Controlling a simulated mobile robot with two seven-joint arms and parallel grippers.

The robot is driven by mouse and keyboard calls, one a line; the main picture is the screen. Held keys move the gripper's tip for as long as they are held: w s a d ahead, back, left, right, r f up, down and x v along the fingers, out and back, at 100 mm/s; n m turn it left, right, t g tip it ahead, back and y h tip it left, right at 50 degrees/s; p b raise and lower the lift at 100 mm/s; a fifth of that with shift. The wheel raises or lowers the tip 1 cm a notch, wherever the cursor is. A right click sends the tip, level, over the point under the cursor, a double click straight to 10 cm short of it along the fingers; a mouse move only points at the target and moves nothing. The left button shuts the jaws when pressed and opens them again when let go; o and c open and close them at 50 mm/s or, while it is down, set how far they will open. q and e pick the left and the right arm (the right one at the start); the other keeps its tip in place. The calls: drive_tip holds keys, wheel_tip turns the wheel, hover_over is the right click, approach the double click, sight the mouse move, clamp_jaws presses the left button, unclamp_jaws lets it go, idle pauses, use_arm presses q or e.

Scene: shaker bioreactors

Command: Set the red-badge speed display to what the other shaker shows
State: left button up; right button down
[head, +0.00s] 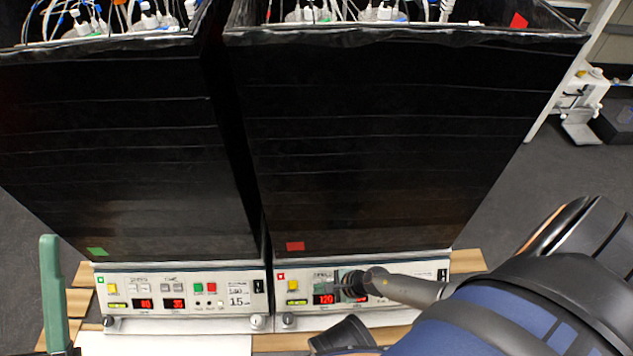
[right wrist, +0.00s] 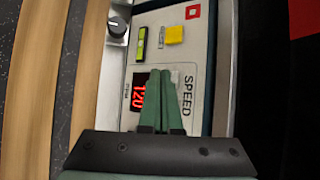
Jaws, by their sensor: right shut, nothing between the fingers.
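The red-badge shaker's control panel (head: 283,309) is at the right in the head view, its red badge (right wrist: 194,13) in the right wrist view. Its speed display (head: 323,299) reads 120, also in the right wrist view (right wrist: 139,92). My right gripper (head: 345,283) is shut and empty, its green fingertips (right wrist: 167,72) over the SPEED buttons beside that display; contact is unclear. The other shaker's panel (head: 183,290) has a green badge; its speed display (head: 146,304) seems to read 80, though small. A green finger of my left gripper (head: 52,290) shows at the left edge; its opening is unclear.
Tall black boxes (head: 400,130) with tubing on top rise behind both panels. A wooden bench edge (head: 285,342) runs in front.

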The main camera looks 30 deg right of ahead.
drive_tip(key=shift+w+d+f, duration=0.2)
drive_tip(key=shift+w+f, duration=0.1)
drive_tip(key=shift+f, duration=0.05)
idle(0.7)
idle(0.4)
drive_tip(key=shift+s+a+r+p, duration=0.2)
drive_tip(key=shift+s+r+p, duration=0.15)
drive_tip(key=shift+r+p, duration=0.2)
drive_tip(key=shift+s+a, duration=0.1)
drive_tip(key=shift+s, duration=0.05)
drive_tip(key=s+a+r+p, duration=0.1)
drive_tip(key=p, duration=0.1)
drive_tip(key=s+a+r+p, duration=0.1)
drive_tip(key=s+r+p, duration=0.1)
drive_tip(key=shift+s+r, duration=0.1)
drive_tip(key=shift+r, duration=0.1)
idle(2.4)
